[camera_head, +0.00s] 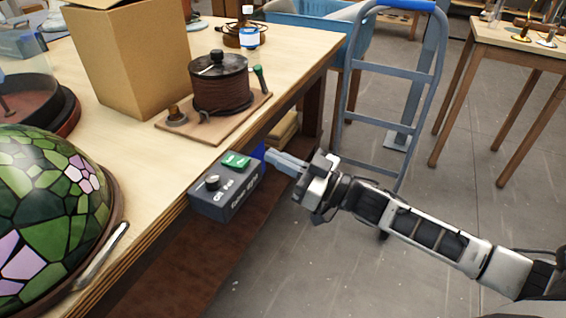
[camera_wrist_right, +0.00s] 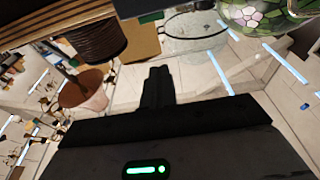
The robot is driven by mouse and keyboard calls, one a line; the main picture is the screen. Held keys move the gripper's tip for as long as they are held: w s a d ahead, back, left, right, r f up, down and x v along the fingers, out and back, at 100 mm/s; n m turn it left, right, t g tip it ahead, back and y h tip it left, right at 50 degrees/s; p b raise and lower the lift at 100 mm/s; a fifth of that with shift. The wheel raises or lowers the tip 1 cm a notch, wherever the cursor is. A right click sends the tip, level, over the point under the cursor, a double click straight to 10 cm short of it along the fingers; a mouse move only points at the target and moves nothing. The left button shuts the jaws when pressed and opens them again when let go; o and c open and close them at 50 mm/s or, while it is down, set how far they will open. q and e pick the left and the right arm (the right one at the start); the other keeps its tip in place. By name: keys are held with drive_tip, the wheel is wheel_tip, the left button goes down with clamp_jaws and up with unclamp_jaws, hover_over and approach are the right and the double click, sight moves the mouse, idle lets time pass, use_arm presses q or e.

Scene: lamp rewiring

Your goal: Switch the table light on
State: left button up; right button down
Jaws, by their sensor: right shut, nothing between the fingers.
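A dark grey switch box (camera_head: 226,190) is fixed at the table's front edge. It has a green button or rocker (camera_head: 236,161) and a round knob (camera_head: 212,182) on top; its labels are too small to read surely. My right gripper (camera_head: 272,156) is shut and empty, its fingertips close to the box's right end; I cannot tell whether they touch it. The shut fingers also show in the right wrist view (camera_wrist_right: 157,82). A green and pink stained-glass lampshade (camera_head: 45,215) sits at the near left of the table, and no glow shows in it. My left gripper is out of view.
A cardboard box (camera_head: 125,65) and a brown wire spool (camera_head: 219,88) on a wooden board (camera_head: 190,132) stand on the table behind the switch box. A blue-grey hand truck (camera_head: 390,75) stands beyond the table's right end.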

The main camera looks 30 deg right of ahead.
sight(254, 169)
drive_tip(key=w+a, duration=0.1)
drive_tip(key=w+a+f, duration=0.1)
drive_tip(key=w, duration=0.1)
drive_tip(key=w+a, duration=0.1)
drive_tip(key=w, duration=0.1)
drive_tip(key=shift+a+f, duration=0.3)
drive_tip(key=shift+a, duration=0.1)
drive_tip(key=shift+s+f, duration=0.1)
drive_tip(key=shift+f, duration=0.4)
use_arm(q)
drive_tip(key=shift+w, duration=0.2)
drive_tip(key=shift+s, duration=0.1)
